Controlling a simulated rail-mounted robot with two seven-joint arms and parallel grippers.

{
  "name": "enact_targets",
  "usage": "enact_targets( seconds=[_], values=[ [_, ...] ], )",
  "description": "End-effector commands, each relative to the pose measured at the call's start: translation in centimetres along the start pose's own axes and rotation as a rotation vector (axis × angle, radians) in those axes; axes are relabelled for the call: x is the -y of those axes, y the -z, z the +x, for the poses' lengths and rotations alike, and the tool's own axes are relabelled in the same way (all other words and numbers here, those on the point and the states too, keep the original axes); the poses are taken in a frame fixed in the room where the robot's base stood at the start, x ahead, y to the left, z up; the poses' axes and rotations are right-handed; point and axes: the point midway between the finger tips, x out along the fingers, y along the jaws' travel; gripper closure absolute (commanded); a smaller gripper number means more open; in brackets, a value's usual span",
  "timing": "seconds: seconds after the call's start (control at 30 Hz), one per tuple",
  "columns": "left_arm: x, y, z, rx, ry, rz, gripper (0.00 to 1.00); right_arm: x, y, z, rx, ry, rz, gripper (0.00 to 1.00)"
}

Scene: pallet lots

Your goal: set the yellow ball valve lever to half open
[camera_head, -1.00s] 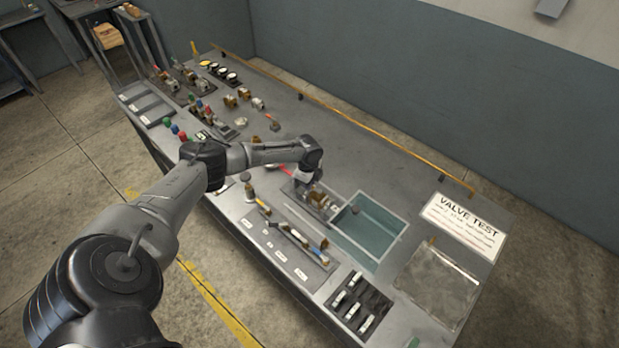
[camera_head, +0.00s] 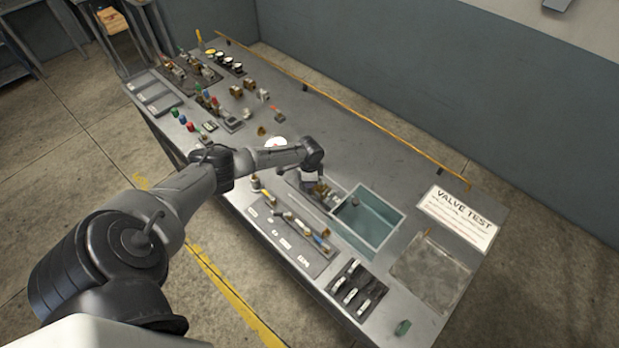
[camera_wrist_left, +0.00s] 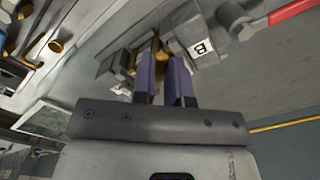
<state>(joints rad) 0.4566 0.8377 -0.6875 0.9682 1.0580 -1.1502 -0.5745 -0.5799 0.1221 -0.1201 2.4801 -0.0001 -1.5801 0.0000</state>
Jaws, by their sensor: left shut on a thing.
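My left gripper (camera_wrist_left: 164,82) is in the wrist view with its two fingers pointing at a grey and brass valve fixture (camera_wrist_left: 190,35) bearing a label "B". The fingers are close together on a narrow yellow piece (camera_wrist_left: 158,48), which looks like the yellow lever; the fingers hide most of it. Its exact angle cannot be told. In the head view the left gripper (camera_head: 311,180) is pointing down at the valve fixture (camera_head: 325,193), just left of the water tank, and my wrist partly covers it. My right gripper is not in view.
A tank (camera_head: 368,220) of greenish water lies right of the fixture. A red lever (camera_wrist_left: 292,11) is close by in the wrist view. A tool tray (camera_head: 290,238), a dark tray (camera_head: 355,292) and a VALVE TEST sign (camera_head: 459,215) are on the bench. The bench's back middle is clear.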

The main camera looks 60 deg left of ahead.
Motion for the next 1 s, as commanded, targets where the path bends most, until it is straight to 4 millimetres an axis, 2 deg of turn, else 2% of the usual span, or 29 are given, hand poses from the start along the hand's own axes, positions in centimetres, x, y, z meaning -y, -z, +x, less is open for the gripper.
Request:
enact_targets(
  seconds=[0.43, 0.47, 0.7, 1.0],
  values=[
    [-0.02, 0.02, -0.01, 0.000, 0.000, -0.008, 1.00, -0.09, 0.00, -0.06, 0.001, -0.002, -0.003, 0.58],
    [-0.02, 0.02, -0.01, 0.000, 0.000, -0.008, 0.83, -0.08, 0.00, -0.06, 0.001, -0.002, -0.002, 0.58],
    [-0.01, 0.01, -0.02, 0.000, 0.000, -0.007, 0.60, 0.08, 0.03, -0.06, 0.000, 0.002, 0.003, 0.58],
    [0.02, -0.01, -0.33, 0.000, 0.001, -0.007, 0.60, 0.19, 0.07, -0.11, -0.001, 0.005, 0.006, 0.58]
  ],
)
